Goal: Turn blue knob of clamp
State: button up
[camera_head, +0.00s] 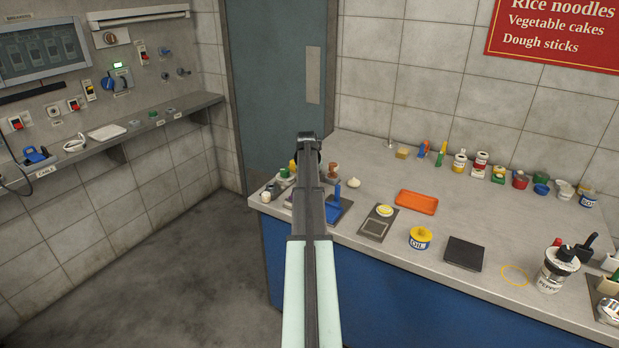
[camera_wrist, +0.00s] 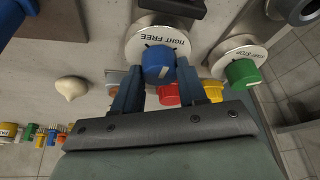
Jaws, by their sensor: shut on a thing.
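In the wrist view the blue knob (camera_wrist: 157,62) sits in front of a round pale dial (camera_wrist: 137,42) marked TIGHT and FREE, which shows upside down. My gripper (camera_wrist: 158,70) has one blue-grey finger on each side of the knob and is shut on it. In the head view my own arm hides the knob and the fingertips at the left end of the counter (camera_head: 460,215).
A green knob (camera_wrist: 242,73) on a similar STOP dial stands close on the right in the wrist view. A red part (camera_wrist: 169,94) lies just behind the fingers. A pale bulb (camera_wrist: 71,88) sits to the left. An orange tray (camera_head: 416,202) lies farther along the counter.

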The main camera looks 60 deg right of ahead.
jog(key=n+t, duration=0.1)
jog(key=n, duration=0.1)
jog(key=n+y, duration=0.1)
jog(key=n, duration=0.2)
jog(key=shift+s+d+t, duration=0.1)
jog(key=shift+d+t, duration=0.05)
jog(key=shift+t, duration=0.25)
jog(key=n+y, duration=0.1)
jog(key=n, duration=0.1)
jog(key=n+y, duration=0.1)
jog(key=n, duration=0.2)
jog(key=shift+d+t, duration=0.1)
jog(key=shift+t, duration=0.3)
jog(key=shift+s+n, duration=0.1)
jog(key=shift+n, duration=0.3)
jog(key=o, duration=1.1)
jog(key=shift+c, duration=0.2)
jog(key=shift+r, duration=0.1)
jog(key=v, duration=1.3)
jog(key=shift+r, duration=0.3)
jog(key=shift+s+d, duration=0.1)
